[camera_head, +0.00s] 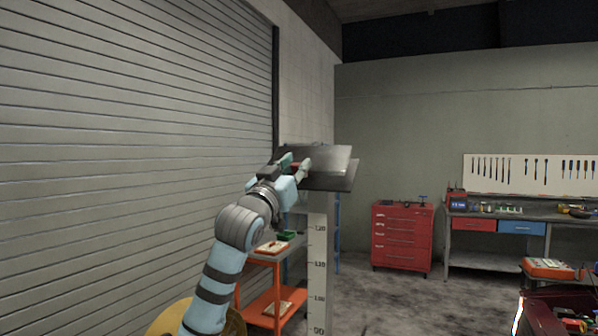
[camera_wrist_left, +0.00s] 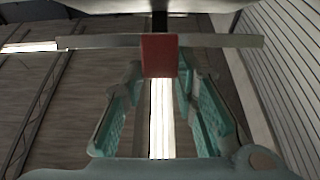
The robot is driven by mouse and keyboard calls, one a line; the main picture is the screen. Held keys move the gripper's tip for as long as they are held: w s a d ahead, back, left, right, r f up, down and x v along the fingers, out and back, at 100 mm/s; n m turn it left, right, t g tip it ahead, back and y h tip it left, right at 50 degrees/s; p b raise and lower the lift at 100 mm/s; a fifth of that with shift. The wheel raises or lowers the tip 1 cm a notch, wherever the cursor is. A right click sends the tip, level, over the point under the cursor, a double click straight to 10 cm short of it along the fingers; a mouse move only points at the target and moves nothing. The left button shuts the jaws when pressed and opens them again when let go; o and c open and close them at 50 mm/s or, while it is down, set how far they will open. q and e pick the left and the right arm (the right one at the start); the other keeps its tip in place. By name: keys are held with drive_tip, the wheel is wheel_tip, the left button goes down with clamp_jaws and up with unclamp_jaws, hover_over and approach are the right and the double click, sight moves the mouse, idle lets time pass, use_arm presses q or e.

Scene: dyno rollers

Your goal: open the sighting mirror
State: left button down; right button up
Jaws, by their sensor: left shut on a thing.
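The sighting mirror (camera_head: 325,160) is a dark grey flat panel on top of a grey post (camera_head: 318,255) with a number scale. It lies nearly flat, with a lighter plate above a darker one. My left gripper (camera_head: 299,168) is at its left edge. In the left wrist view, the teal fingers (camera_wrist_left: 160,78) are shut on a red tab (camera_wrist_left: 159,52), which hangs from a thin grey bar (camera_wrist_left: 222,41) crossing the view. The fingers partly hide the tab in the head view. My right gripper is not in view.
A ribbed shutter wall (camera_head: 130,130) runs close along the left. An orange shelf cart (camera_head: 262,285) stands behind the post. A red drawer cabinet (camera_head: 402,238) and a workbench (camera_head: 490,235) stand at the back right. The floor between is mostly clear.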

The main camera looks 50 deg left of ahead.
use_arm(q)
drive_tip(key=shift+r, duration=0.25)
drive_tip(key=c, duration=1.3)
unclamp_jaws()
drive_tip(key=shift+w+f, duration=0.1)
wheel_tip(320, 180, up, 10)
